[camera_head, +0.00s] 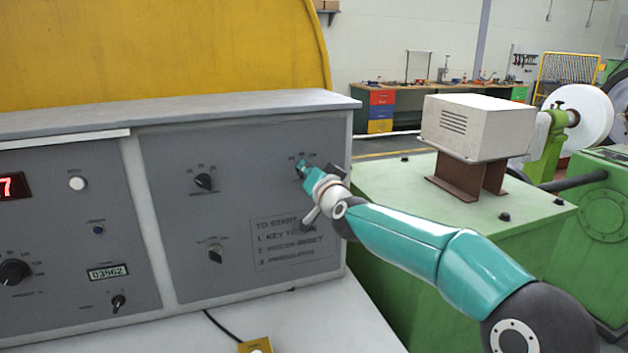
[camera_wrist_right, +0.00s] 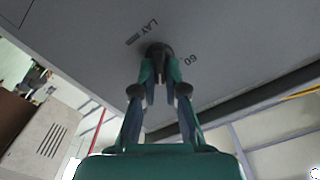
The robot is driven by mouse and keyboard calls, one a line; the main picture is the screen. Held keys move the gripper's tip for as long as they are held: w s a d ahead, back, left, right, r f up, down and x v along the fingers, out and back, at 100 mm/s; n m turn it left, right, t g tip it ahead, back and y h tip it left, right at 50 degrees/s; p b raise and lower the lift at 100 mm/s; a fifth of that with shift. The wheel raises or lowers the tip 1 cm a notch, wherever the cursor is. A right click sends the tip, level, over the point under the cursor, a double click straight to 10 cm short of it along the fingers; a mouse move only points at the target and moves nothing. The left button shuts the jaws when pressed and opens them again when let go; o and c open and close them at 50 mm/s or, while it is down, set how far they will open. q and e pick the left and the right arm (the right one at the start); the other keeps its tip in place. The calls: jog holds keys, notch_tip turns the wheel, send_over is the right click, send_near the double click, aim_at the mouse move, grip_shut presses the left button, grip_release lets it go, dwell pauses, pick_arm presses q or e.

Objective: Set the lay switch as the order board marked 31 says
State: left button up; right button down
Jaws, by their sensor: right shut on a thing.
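The lay switch (camera_wrist_right: 158,50) is a dark round knob on the grey panel, with "LAY mm" printed beside it and a "60" mark at its other side in the right wrist view. My right gripper (camera_wrist_right: 161,88) is shut on this knob, one finger on each side. The knob's pointer direction cannot be made out. The order board marked 31 and my left gripper are not in view.
Other knobs are close by on the panel: one to the left (camera_head: 203,182) and one below (camera_head: 215,254). A printed instruction label (camera_head: 292,242) sits under my right wrist. A green machine housing (camera_head: 450,190) with a pale box (camera_head: 478,125) stands right of the panel.

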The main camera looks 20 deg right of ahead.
jog(key=shift+d+m+b, duration=0.2)
jog(key=shift+m+b, duration=0.3)
jog(key=shift+m, duration=0.5)
jog(key=c, duration=1.2)
grip_release()
jog(key=shift+s+f, duration=0.1)
jog(key=s, duration=1.1)
jog(key=shift+s+d, duration=0.15)
jog(key=shift+s, duration=0.2)
